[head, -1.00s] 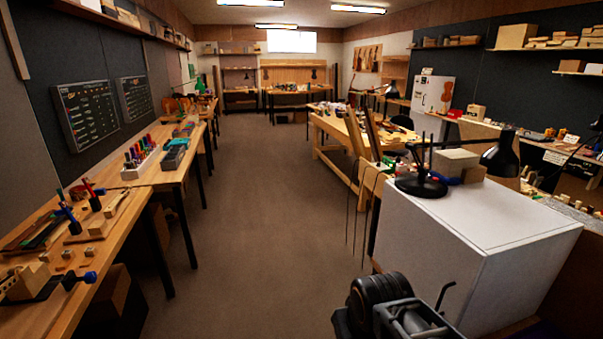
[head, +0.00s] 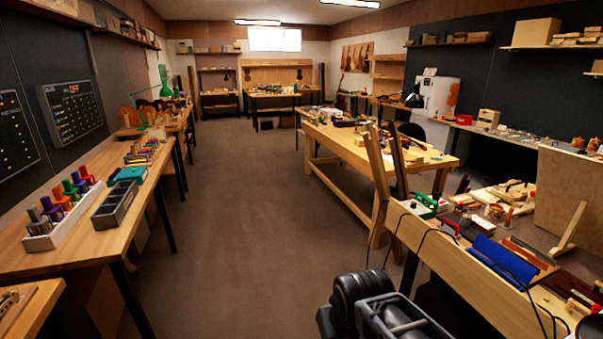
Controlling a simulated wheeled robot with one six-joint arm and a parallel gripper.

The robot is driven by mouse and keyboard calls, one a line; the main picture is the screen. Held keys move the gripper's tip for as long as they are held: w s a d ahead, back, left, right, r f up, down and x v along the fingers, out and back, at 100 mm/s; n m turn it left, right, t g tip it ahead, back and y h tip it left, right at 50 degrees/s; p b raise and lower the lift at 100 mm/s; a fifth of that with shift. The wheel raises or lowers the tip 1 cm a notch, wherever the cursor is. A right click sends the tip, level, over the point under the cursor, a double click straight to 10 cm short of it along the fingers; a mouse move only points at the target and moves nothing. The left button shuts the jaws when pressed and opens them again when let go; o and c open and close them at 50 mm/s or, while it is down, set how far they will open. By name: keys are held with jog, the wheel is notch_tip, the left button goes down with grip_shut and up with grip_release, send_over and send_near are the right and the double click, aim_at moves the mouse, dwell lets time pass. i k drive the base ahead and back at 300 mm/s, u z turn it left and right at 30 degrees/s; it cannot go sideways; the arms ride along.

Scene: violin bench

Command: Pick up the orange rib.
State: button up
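I cannot make out an orange rib for certain in the head view. Small orange pieces show on the benches at right, such as an upright orange piece (head: 507,216) and an orange-brown strip (head: 530,251) beside a blue tray-like thing (head: 503,260). They are too small to identify. Dark parts of my arm show at the bottom, right of centre. The fingertips of my gripper do not show, so I see nothing held.
Open brown floor (head: 225,225) runs down the middle. A long left bench (head: 120,222) carries tool racks. A wooden table (head: 345,150) stands right of the aisle. A near right bench (head: 440,255) has cables hanging over its edge.

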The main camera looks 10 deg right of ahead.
aim_at(540, 263)
jog(key=i, duration=2.05)
jog(key=z, duration=3.1)
jog(key=i, duration=1.6)
jog(key=u, duration=1.15)
